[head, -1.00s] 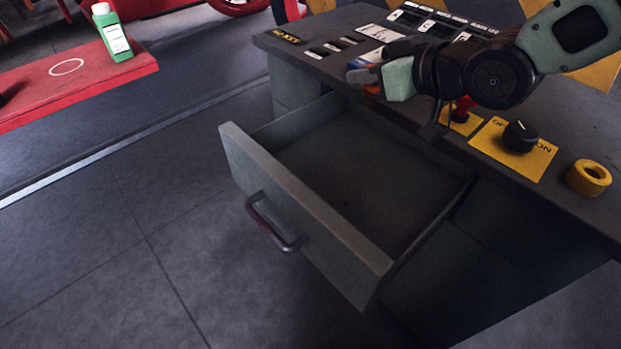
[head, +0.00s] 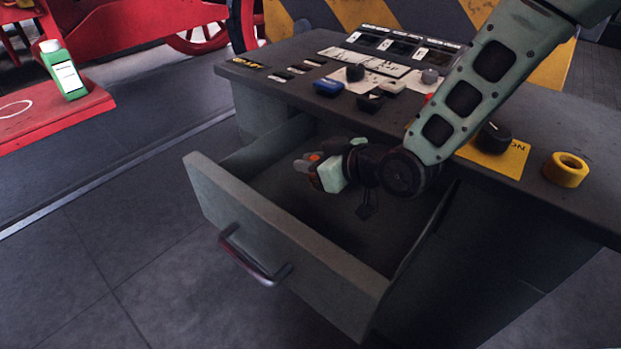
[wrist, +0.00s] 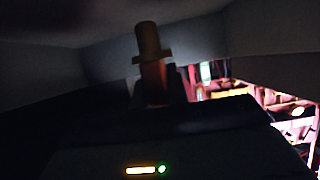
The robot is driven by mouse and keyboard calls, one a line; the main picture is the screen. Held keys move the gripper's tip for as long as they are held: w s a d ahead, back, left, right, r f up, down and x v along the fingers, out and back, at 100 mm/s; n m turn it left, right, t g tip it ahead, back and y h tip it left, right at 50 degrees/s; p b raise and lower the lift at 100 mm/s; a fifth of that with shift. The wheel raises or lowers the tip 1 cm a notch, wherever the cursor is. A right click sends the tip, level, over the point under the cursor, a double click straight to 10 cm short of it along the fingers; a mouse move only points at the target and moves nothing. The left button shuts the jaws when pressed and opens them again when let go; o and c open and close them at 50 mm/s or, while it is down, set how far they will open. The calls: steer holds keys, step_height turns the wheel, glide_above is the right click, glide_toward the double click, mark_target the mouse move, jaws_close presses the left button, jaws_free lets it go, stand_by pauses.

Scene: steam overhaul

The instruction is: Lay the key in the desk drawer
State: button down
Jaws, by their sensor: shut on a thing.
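The desk drawer (head: 285,232) stands pulled open from the grey desk, and its visible floor looks bare. My gripper (head: 308,170) reaches over the open drawer, low and pointing left, about at the height of the drawer's walls. It is shut on the key (head: 315,157), of which only a small orange bit shows in the head view. In the dark wrist view the key (wrist: 152,62) stands up between the jaws, orange below and brownish above. I cannot tell whether the key touches the drawer floor.
The desk top (head: 290,52) carries knobs, a blue block (head: 328,87), labelled cards and a yellow ring (head: 566,170). The drawer handle (head: 250,262) sticks out in front. A green bottle (head: 63,70) stands on a red platform (head: 60,120) at the left. The floor between is clear.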

steer(key=shift+f, duration=1.9)
steer(key=shift+b, duration=0.3)
steer(key=shift+f, duration=0.2)
steer(key=c, duration=1.4)
jaws_free()
steer(key=shift+o, duration=0.2)
steer(key=shift+r, duration=0.1)
steer(key=shift+r, duration=0.25)
steer(key=v, duration=0.7)
steer(key=shift+s+d, duration=0.15)
steer(key=shift+d, duration=0.1)
steer(key=shift+f, duration=0.1)
